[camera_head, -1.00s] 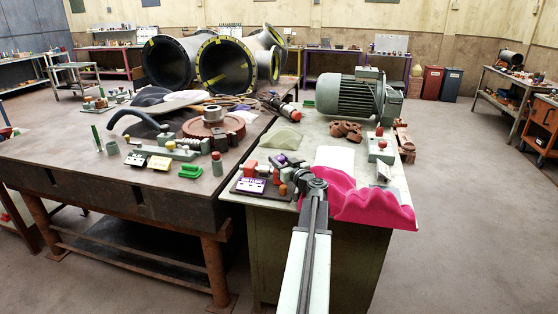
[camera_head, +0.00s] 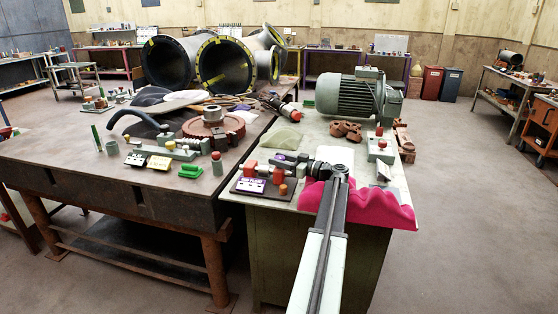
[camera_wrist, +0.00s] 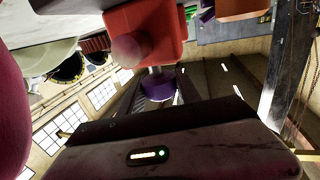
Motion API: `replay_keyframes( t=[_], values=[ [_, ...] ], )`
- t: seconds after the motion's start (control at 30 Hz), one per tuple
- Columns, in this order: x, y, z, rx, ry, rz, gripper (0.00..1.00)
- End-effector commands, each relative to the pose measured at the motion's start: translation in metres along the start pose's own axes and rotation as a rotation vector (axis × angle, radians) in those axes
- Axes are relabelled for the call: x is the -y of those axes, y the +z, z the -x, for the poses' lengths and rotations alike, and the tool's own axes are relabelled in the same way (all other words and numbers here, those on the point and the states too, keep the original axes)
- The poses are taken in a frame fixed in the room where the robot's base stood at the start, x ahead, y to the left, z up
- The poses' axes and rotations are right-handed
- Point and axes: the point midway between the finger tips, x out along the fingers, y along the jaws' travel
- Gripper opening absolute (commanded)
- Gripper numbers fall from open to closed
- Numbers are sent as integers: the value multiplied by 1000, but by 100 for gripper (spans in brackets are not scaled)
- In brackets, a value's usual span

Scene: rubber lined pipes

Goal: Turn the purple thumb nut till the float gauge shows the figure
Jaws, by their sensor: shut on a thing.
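The purple thumb nut (camera_wrist: 158,86) shows in the wrist view just below a red block (camera_wrist: 145,35) with a round knob, on a short pale shaft. My gripper (camera_wrist: 160,98) is shut on the nut; its dark body fills the lower part of that view. In the head view my gripper (camera_head: 301,168) reaches in from the right over a dark base board with small red and grey fittings, and hides part of them.
A crumpled magenta cloth (camera_head: 375,208) lies right of the board, under my arm. A grey motor (camera_head: 350,97) stands behind on the same bench. The dark table (camera_head: 100,180) on the left holds several parts.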

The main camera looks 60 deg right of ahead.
Motion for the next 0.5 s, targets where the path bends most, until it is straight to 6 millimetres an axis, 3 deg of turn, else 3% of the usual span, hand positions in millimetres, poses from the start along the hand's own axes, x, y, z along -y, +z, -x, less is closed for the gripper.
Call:
replay_keyframes(
  t=[0.33, 0.37, 0.43, 0.5],
  values=[
    [1, 2, 1, 6, -4, 2, 0],
    [1, 2, 1, 6, -4, 3, 45],
    [1, 2, 1, 5, -3, 2, 61],
    [1, 2, 0, 4, -3, 2, 61]
  ],
)
